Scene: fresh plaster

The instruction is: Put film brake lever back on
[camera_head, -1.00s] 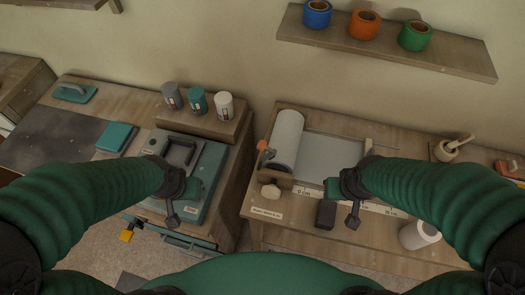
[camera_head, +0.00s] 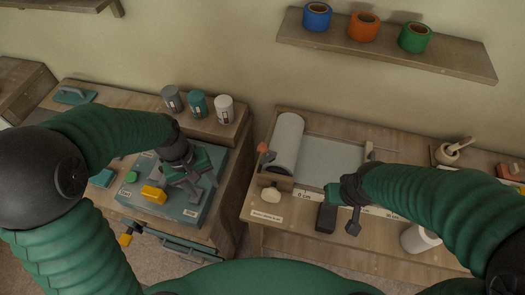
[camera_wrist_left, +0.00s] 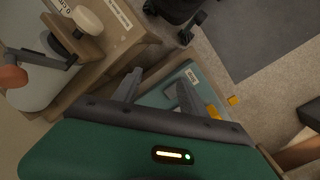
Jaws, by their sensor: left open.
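A film roll (camera_head: 288,143) lies in a holder on the right-hand table. A lever with an orange knob (camera_head: 262,147) stands at the holder's left end; it also shows in the left wrist view (camera_wrist_left: 12,77) with a dark arm. I take this as the film brake lever; its exact setting is too small to tell. My left gripper (camera_head: 203,183) is open and empty above the teal machine (camera_head: 150,212) on the left table, well apart from the lever. My right gripper (camera_head: 342,205) is by the front of the right table, over a dark block (camera_head: 326,217); its opening is unclear.
A pale rounded knob (camera_head: 271,194) is at the holder's front. A yellow block (camera_head: 154,194) and green button (camera_head: 132,177) are on the teal machine. Three cups (camera_head: 198,104) stand behind it. A gap separates the two tables. A shelf (camera_head: 440,58) holds tape rolls.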

